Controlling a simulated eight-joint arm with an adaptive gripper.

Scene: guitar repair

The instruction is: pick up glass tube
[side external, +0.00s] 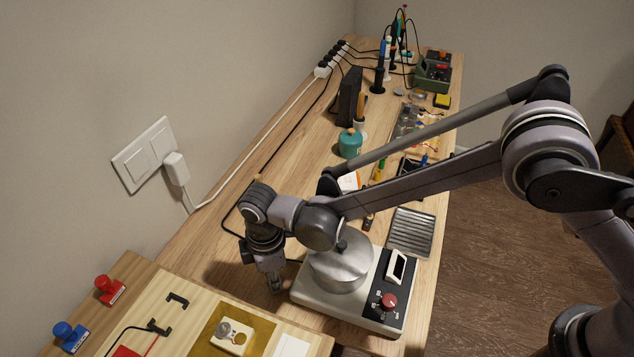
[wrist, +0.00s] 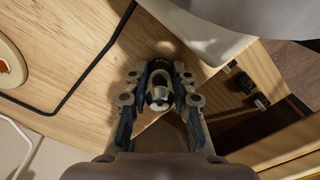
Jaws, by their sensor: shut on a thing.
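My gripper (side external: 275,284) points down beside the left side of the white machine, low over the wooden bench. In the wrist view my gripper (wrist: 160,78) is shut on a small, shiny rounded piece with a dark end, which I take to be the glass tube (wrist: 159,94). The fingers stand on both sides of it and cover its sides. In the side view the held piece is too small and shaded to make out. I cannot tell there whether it touches the bench.
The white machine (side external: 365,310) with a metal drum (side external: 340,268) and red knob stands close right of my gripper. A light wooden board (side external: 190,313) carries a small white plate (side external: 236,345), with red and blue stamps (side external: 70,334) at its left. A black cable (wrist: 92,72) crosses the bench.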

